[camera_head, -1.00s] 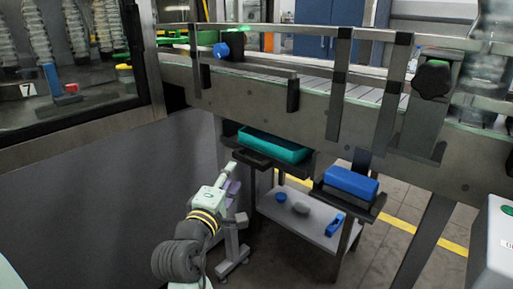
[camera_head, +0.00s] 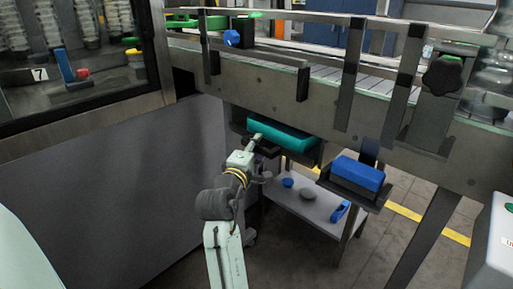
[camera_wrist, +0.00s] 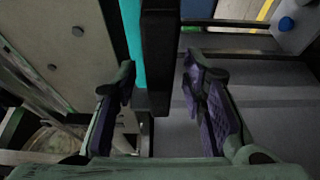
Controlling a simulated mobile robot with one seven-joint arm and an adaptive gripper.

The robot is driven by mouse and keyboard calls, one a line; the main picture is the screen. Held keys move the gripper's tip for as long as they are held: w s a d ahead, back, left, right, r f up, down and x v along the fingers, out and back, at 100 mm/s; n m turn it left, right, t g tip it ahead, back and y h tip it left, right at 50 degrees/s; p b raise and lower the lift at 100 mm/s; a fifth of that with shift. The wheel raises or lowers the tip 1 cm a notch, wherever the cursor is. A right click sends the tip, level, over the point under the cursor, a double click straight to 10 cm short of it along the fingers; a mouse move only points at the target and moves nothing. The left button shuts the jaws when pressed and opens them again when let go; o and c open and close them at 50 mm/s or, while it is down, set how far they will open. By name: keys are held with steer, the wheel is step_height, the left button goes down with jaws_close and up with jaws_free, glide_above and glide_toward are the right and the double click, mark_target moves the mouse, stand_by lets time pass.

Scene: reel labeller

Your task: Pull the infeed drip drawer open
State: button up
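The teal drip drawer (camera_head: 283,138) hangs under the conveyor in the head view. A dark handle bar (camera_head: 268,152) runs along its near side, partly hidden by my arm. My gripper (camera_head: 262,142) is at the left end of the drawer. In the wrist view, my gripper (camera_wrist: 160,82) is open, with one purple-padded finger on each side of the dark bar (camera_wrist: 160,50). A gap shows between the bar and the right finger; the left finger is closer to it. The drawer's teal side (camera_wrist: 131,28) shows just left of the bar.
A blue block on a dark tray (camera_head: 357,173) hangs to the right of the drawer. The conveyor (camera_head: 300,90) is above. A grey cart (camera_head: 315,208) with small blue and grey items stands below. The grey machine panel (camera_head: 120,190) is at left.

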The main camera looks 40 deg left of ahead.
steer(key=shift+c, duration=0.2)
jaws_close()
stand_by(0.6)
